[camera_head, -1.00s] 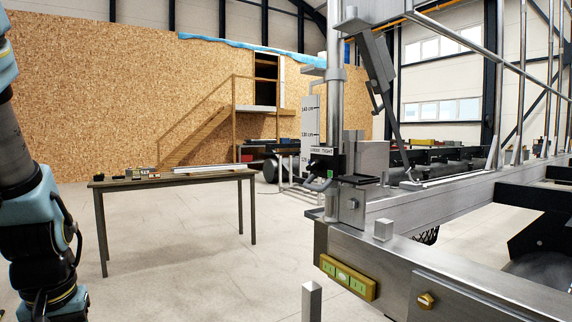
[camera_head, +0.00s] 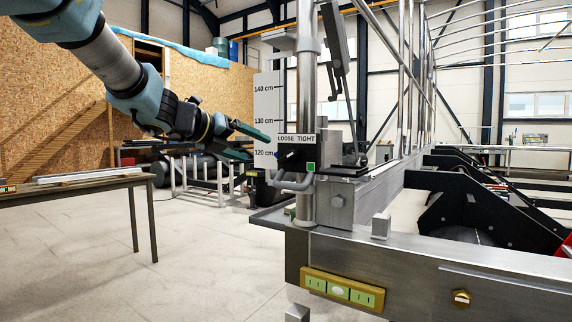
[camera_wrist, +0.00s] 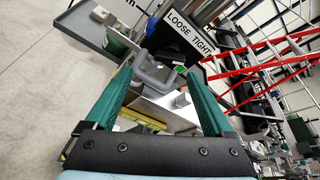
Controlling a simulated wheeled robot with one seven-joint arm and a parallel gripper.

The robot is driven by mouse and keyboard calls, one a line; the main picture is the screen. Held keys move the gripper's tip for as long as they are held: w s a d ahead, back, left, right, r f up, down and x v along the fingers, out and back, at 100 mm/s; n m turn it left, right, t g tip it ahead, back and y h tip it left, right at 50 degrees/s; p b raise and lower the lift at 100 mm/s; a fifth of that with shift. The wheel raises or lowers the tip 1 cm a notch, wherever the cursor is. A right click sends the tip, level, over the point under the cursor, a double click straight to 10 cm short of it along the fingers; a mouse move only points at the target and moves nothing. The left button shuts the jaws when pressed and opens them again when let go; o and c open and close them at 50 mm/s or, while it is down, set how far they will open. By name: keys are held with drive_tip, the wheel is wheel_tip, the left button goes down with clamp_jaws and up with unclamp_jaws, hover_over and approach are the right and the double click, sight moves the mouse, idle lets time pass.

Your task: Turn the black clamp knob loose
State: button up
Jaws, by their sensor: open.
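The black clamp (camera_head: 316,160) sits on a vertical steel post under a white LOOSE / TIGHT label (camera_head: 296,139). A small dark knob or lever (camera_head: 287,157) shows under the LOOSE end; its shape is too small to make out. My gripper (camera_head: 258,148) is just left of the clamp, open and empty, its green fingers pointing at it. In the wrist view the label (camera_wrist: 188,32) lies beyond the fingertips of my gripper (camera_wrist: 158,76). A bent grey handle (camera_wrist: 155,72) shows between the fingers, apart from them.
The bent grey handle (camera_head: 293,183) sticks out left below the clamp. A steel beam (camera_head: 400,255) with a yellow-framed level (camera_head: 342,291) runs below. A height scale board (camera_head: 265,115) stands behind my gripper. A wooden table (camera_head: 90,186) is at left, with open floor between.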

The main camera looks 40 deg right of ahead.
sight(285, 158)
drive_tip(key=shift+m+g, duration=0.3)
drive_tip(key=shift+m, duration=0.5)
drive_tip(key=x, duration=0.3)
drive_tip(key=s+p+x, duration=0.1)
drive_tip(key=x, duration=0.3)
drive_tip(key=p+x, duration=0.1)
drive_tip(key=x, duration=0.3)
drive_tip(key=shift+s+d+r, duration=0.1)
drive_tip(key=shift+s+d, duration=0.2)
drive_tip(key=c, duration=1.1)
